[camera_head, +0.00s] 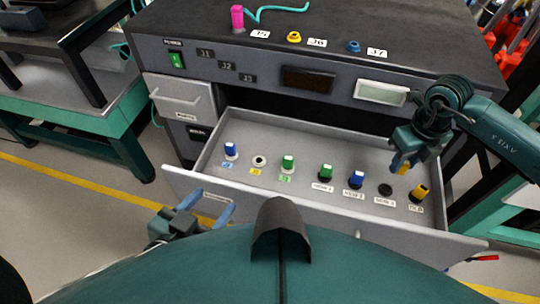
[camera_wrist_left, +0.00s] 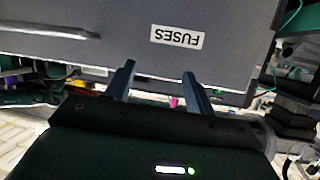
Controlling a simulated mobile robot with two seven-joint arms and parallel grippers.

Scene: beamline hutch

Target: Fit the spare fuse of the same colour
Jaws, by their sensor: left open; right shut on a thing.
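An open drawer (camera_head: 208,184) holds a row of fuses and sockets. My right gripper (camera_head: 402,165) is shut on a small yellow fuse (camera_head: 404,169), held above the drawer's right end and partly hidden by the fingers. My left gripper (camera_head: 205,205) is open and empty before the drawer front; its fingers show in the left wrist view (camera_wrist_left: 158,85).
The drawer front bears a FUSES label (camera_wrist_left: 177,36). The cabinet top has a magenta plug (camera_head: 237,17) with a teal cable, a yellow socket (camera_head: 294,37) and a blue socket (camera_head: 353,46). The cabinet face overhangs the drawer's back. A green switch (camera_head: 176,60) sits at left.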

